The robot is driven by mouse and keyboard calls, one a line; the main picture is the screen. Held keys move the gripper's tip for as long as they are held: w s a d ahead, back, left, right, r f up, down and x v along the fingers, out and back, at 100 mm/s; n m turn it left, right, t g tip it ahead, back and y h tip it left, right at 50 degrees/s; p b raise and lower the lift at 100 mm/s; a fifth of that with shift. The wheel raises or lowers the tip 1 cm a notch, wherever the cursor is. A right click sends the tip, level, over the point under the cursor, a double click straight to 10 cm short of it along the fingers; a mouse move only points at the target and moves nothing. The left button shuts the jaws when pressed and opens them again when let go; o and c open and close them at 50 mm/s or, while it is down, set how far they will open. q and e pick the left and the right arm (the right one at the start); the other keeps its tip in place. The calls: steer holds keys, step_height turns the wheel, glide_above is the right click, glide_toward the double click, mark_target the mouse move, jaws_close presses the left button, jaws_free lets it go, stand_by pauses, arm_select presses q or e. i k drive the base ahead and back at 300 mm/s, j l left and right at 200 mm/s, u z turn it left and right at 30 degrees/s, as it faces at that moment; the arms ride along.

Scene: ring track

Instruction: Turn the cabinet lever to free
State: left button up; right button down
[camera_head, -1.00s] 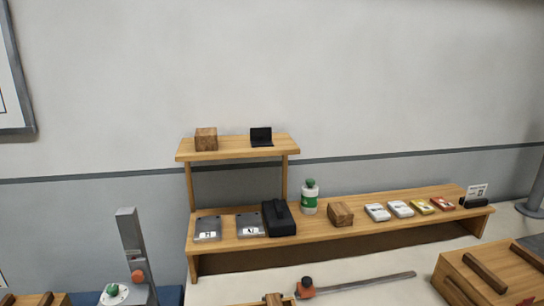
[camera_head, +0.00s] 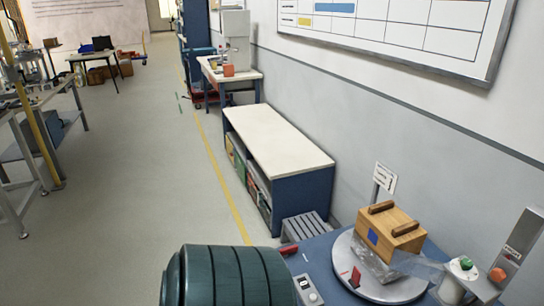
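I see no part that I can identify as the cabinet lever. A low blue cabinet (camera_head: 301,197) with a white top stands along the wall, its open side holding coloured items. A tall blue cabinet-like unit (camera_head: 196,25) stands farther back, partly cut off by the top edge. A grey post (camera_head: 518,245) at the lower right carries an orange knob (camera_head: 497,275); I cannot tell whether it relates to the lever. Neither of my grippers is in view.
A wooden box with handles (camera_head: 390,231) sits on a round turntable (camera_head: 345,250) on a blue bench. A dark green ribbed cylinder (camera_head: 230,275) fills the bottom middle. Workbenches (camera_head: 40,100) line the left. The grey floor (camera_head: 145,190) between is clear.

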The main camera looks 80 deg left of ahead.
mark_target(284, 252)
steer(key=u, duration=2.25)
steer(key=i+j, duration=0.3)
steer(key=j, duration=0.2)
steer(key=i+j, duration=0.35)
steer(key=j, duration=0.15)
steer(key=i+j, duration=0.3)
steer(key=j, duration=0.2)
steer(key=z, duration=1.35)
